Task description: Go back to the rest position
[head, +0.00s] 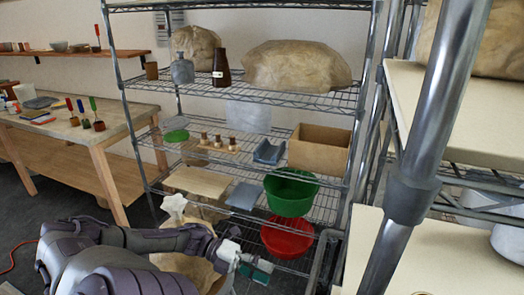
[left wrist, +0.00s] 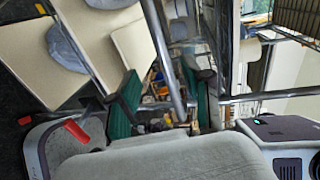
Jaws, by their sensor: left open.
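My left arm enters the head view at the bottom left. Its gripper (head: 255,268) is low in front of the wire shelf rack, near the rack's bottom right post. In the left wrist view my left gripper (left wrist: 164,104) shows two green-padded fingers spread apart. I see nothing held between them; a metal bar and blurred clutter lie behind. My right gripper is in neither view.
The wire rack holds a green bowl (head: 291,192), a red bowl (head: 287,238) and a cardboard box (head: 319,147). A thick metal post (head: 411,190) stands close on the right. A wooden table (head: 75,127) with tools is at the left. Dark floor (head: 60,195) shows beside it.

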